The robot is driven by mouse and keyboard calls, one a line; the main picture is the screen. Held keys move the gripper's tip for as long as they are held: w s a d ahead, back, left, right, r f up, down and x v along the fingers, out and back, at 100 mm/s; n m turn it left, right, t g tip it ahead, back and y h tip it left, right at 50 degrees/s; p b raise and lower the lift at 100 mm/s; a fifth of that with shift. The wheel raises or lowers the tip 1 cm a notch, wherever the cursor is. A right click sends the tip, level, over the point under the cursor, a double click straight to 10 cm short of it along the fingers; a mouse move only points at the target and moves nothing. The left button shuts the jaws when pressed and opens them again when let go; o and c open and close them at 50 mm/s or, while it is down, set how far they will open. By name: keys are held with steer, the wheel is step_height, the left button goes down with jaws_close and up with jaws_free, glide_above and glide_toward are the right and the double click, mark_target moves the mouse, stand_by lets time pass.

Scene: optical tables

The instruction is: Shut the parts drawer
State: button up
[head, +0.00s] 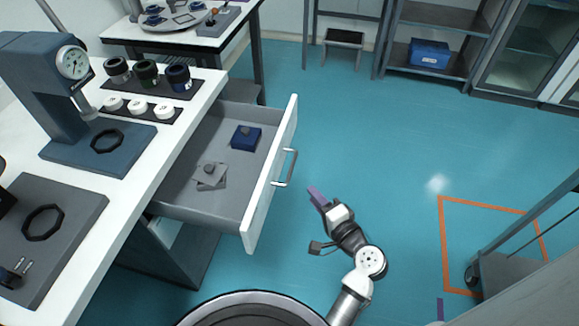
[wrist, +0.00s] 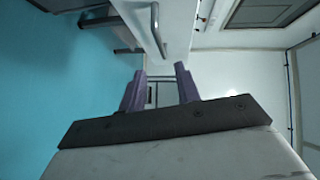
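The parts drawer (head: 216,190) is pulled out from under the white worktop, its grey inside showing. It has a white front panel (head: 265,190) with a metal bar handle (head: 287,167). My gripper (head: 316,194) is in front of the drawer, to the right of the handle and apart from it in the head view. In the wrist view, my gripper's purple fingers (wrist: 160,85) stand apart with nothing between them. The handle (wrist: 157,30) shows beyond the fingertips there, on the pale drawer front (wrist: 178,30).
Inside the drawer lie a dark blue box (head: 246,138) and some grey plates (head: 210,176). The worktop (head: 150,148) holds a dial gauge stand (head: 45,85) and dark and white round parts. A grey cart (head: 520,270) stands at right. The teal floor before the drawer is clear.

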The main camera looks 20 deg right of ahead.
mark_target(291, 168)
steer(key=p+x, duration=0.3)
steer(key=x, duration=1)
steer(key=shift+a, duration=0.1)
jaws_close()
